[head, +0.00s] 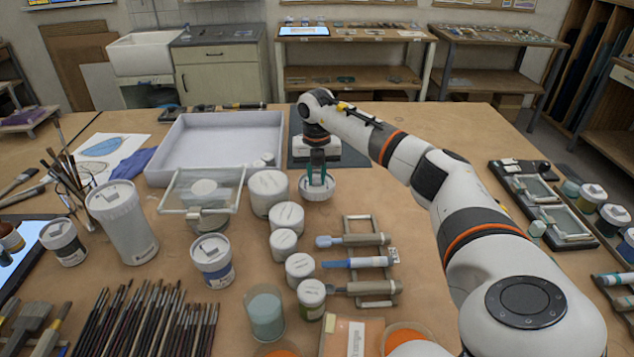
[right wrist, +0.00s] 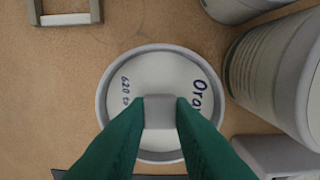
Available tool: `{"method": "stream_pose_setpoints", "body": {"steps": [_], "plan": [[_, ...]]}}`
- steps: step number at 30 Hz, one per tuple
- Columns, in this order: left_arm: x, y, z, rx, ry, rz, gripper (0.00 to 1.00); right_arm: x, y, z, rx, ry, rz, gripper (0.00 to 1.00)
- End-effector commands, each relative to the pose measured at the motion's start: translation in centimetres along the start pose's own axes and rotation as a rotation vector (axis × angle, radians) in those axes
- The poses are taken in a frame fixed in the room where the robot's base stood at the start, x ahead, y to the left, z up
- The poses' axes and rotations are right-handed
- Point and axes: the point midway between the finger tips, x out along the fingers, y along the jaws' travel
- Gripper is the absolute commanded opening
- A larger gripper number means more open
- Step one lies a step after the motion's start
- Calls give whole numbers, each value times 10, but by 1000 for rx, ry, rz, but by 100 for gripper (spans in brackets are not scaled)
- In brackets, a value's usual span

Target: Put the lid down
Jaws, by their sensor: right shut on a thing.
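The lid (head: 317,191) is a round white disc with a raised grey rim and a small grey block in its middle. In the right wrist view the lid (right wrist: 130,88) shows blue lettering that begins "Ora" and "620". My right gripper (head: 317,176) points down over the lid, its green fingers shut on the central block. In the right wrist view the gripper (right wrist: 160,112) hides the lid's near part. The lid looks level and at or close to the tabletop; I cannot tell if it touches. My left gripper is out of view.
Several white-lidded jars stand just left of the lid, the nearest a large jar (head: 268,190). A grey mat (head: 352,160) lies behind. Tools on a rack (head: 358,240) lie in front to the right. Open orange paint (head: 405,337) is at the front edge. Bare table (head: 365,197) lies right of the lid.

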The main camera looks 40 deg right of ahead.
Motion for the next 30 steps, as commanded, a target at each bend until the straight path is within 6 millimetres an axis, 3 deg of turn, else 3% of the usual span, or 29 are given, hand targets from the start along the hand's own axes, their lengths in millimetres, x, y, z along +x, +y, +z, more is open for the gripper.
{"method": "stream_pose_setpoints", "body": {"steps": [6, 17, 18, 21, 30], "plan": [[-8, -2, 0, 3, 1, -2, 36, 28, 0, 1, 0, -3, 1, 0], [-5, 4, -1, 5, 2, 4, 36, 34, 0, 0, 0, -1, 0, 0], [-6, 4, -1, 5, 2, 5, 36, 32, 0, 0, 0, -1, 0, 27], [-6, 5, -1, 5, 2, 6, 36, 33, 0, 1, 0, -1, 1, 43], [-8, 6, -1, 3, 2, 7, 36, 28, 0, 1, -1, -2, 0, 43]]}}
